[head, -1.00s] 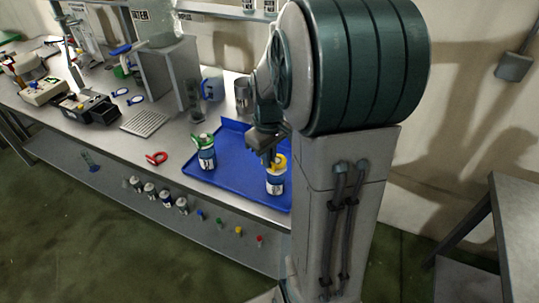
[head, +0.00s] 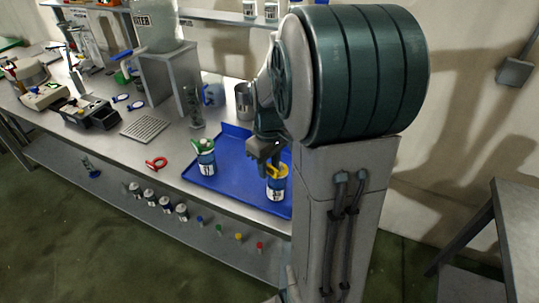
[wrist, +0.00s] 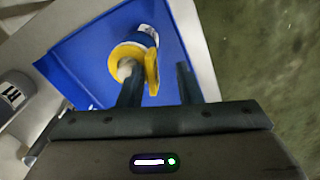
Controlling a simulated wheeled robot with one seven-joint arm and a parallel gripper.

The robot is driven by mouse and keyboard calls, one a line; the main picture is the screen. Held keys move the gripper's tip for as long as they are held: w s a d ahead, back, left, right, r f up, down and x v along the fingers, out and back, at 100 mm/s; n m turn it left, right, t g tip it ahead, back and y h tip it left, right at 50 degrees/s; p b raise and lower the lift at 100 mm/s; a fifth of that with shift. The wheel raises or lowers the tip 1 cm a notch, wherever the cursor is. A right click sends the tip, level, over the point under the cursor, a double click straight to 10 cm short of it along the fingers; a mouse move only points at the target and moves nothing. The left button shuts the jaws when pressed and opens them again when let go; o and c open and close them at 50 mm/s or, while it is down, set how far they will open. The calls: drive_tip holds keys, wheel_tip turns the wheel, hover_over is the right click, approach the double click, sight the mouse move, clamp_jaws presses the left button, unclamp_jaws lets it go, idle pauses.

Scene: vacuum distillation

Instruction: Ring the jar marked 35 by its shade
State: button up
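A jar with a yellow ring (head: 277,172) around its top stands in the blue tray (head: 228,185). Its label (head: 277,195) is too small to read for sure. A second jar (head: 206,165) with a green ring (head: 202,146) around its top stands to its left in the tray; its label is also unclear. A red ring (head: 157,163) lies on the bench left of the tray. My gripper (wrist: 158,85) is open and empty, just above the yellow-ringed jar. In the wrist view the yellow ring (wrist: 151,72) shows just beyond and between the fingertips.
A clear flask (head: 197,112), a blue mug (head: 213,95) and a metal beaker (head: 244,100) stand behind the tray. A perforated plate (head: 144,126) lies left. Several small bottles (head: 166,203) stand on the lower shelf. The tray's middle is clear.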

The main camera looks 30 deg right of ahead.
wheel_tip(320, 180, up, 14)
drive_tip(key=shift+f, duration=0.2)
idle(0.4)
drive_tip(key=s+a+f+m+t, duration=0.3)
drive_tip(key=s+a+f, duration=0.4)
drive_tip(key=s+a, duration=0.3)
drive_tip(key=s, duration=0.3)
drive_tip(key=shift+a+m, duration=0.2)
drive_tip(key=shift+m, duration=0.1)
